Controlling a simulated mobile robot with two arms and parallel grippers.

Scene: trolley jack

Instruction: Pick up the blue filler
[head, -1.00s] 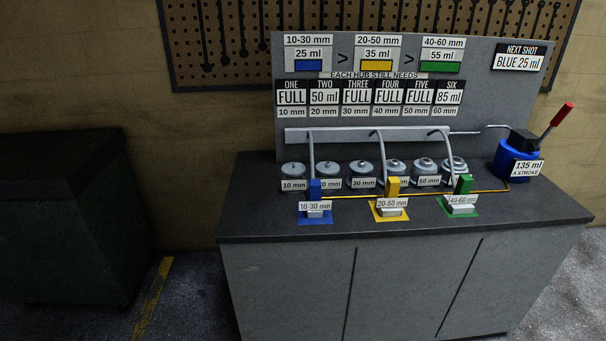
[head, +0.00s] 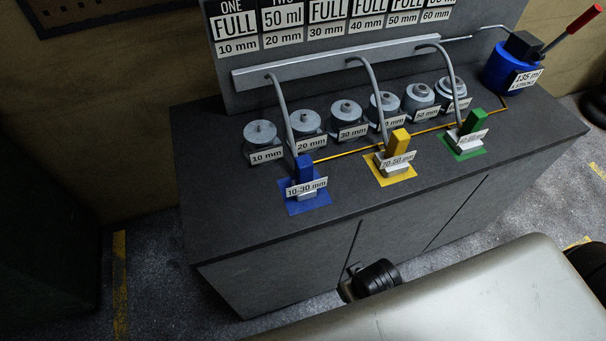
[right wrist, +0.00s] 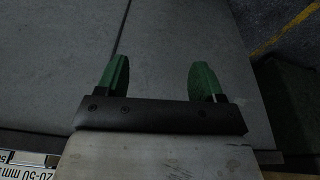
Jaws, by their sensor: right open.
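The blue filler (head: 305,168) stands upright on a blue square (head: 318,203) at the left front of the dark bench top. It has a blue block handle, a white 10-30 mm label, and a grey hose rising to a rail behind. My right gripper (right wrist: 163,82) shows in the right wrist view with two green fingers spread wide and nothing between them. Grey panels with a dark seam lie beyond the fingers. The blue filler does not show in that view. My left gripper is not in view.
The yellow filler (head: 398,145) and green filler (head: 471,126) stand to the right, each with a hose. Several grey hubs (head: 260,134) line the bench behind. A blue pump (head: 508,70) with a red-tipped lever stands at the far right. The bench's left end is bare.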

